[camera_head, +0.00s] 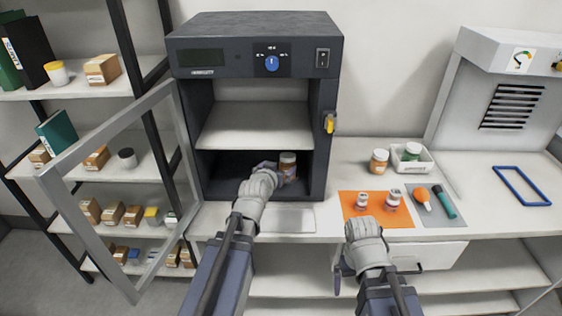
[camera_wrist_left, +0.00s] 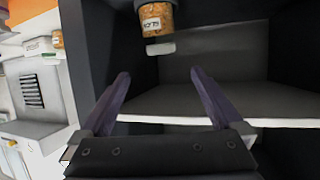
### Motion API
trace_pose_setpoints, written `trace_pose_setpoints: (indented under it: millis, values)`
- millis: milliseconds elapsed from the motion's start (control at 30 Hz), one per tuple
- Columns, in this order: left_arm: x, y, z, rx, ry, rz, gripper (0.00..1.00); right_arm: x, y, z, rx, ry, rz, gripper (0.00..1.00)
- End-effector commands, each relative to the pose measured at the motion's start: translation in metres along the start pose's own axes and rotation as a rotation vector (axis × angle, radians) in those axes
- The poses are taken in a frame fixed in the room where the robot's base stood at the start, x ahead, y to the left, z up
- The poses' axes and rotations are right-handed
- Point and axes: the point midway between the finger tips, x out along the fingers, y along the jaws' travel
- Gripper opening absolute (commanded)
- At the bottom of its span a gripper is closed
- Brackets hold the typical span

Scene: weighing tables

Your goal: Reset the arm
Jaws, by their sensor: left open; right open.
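My left gripper (camera_head: 272,167) reaches into the lower compartment of the dark cabinet (camera_head: 187,110), close to an amber jar (camera_head: 289,165) with a pale cap and label. In the left wrist view the left gripper (camera_wrist_left: 160,76) is open and empty. The jar (camera_wrist_left: 156,18) appears there upside down, beyond the fingertips and apart from them, its top end cut off by the frame. My right gripper (camera_head: 360,222) is open at the counter's front edge, below the orange mat (camera_head: 350,204); its fingers are partly hidden by the hand.
The cabinet's door (camera_head: 82,205) hangs open to the left. Its middle shelf (camera_head: 255,127) is bare. A grey mat (camera_head: 424,211) holds an orange-tipped tool and a teal tube. A white tray (camera_head: 412,165) holds a jar.

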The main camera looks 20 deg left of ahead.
Motion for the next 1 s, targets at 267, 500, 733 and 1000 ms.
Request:
trace_pose_setpoints:
  millis: [267, 500, 733, 1000]
  values:
    - [-0.001, 0.000, 0.000, 0.000, 0.000, 0.000, 1.00, 0.000, 0.000, 0.000, 0.000, 0.000, 0.000, 1.00]
    - [0.007, 0.000, 0.001, 0.000, 0.000, 0.000, 1.00, 0.003, 0.000, 0.000, 0.000, 0.000, 0.000, 1.00]
    - [0.033, 0.000, 0.002, 0.001, 0.000, 0.000, 1.00, 0.014, -0.001, -0.001, 0.000, 0.000, 0.000, 1.00]
    - [0.084, -0.001, 0.002, 0.000, 0.000, 0.000, 1.00, 0.034, -0.003, -0.002, 0.000, 0.000, 0.000, 1.00]
